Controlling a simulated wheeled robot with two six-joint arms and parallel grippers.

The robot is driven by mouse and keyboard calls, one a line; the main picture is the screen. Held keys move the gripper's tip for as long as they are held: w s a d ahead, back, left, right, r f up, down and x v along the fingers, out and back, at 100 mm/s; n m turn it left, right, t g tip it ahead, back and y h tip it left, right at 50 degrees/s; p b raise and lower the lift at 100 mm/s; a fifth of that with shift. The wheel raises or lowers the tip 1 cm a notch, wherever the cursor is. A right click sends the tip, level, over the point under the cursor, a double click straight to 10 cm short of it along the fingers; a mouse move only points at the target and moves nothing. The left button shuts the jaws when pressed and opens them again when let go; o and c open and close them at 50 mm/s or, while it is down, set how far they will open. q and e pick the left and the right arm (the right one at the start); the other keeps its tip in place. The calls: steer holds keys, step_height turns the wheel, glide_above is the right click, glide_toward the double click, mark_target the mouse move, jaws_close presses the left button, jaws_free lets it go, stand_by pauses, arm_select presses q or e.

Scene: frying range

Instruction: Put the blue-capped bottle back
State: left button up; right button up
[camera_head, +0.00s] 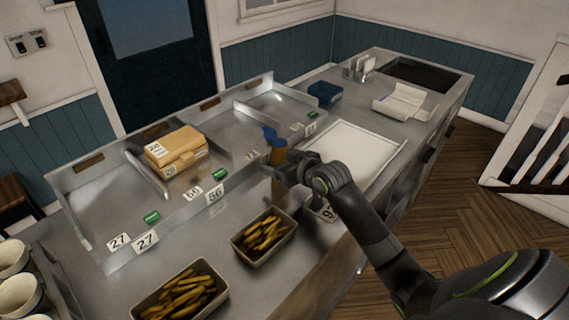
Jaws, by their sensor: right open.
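The blue-capped bottle (278,153) is brown with a blue top, and stands near the middle of the counter, by the front of the metal bins. My right arm reaches in from the lower right. My left gripper is not in view.
Two trays of fries, one in the middle (244,248) and one at the front (140,311), stand on the counter. A white tray (352,150), a dark blue container (323,92) and an open white carton (404,102) lie further back.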

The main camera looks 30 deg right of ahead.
steer(key=v, duration=1.2)
steer(key=shift+r+b, duration=0.1)
steer(key=shift+b, duration=0.3)
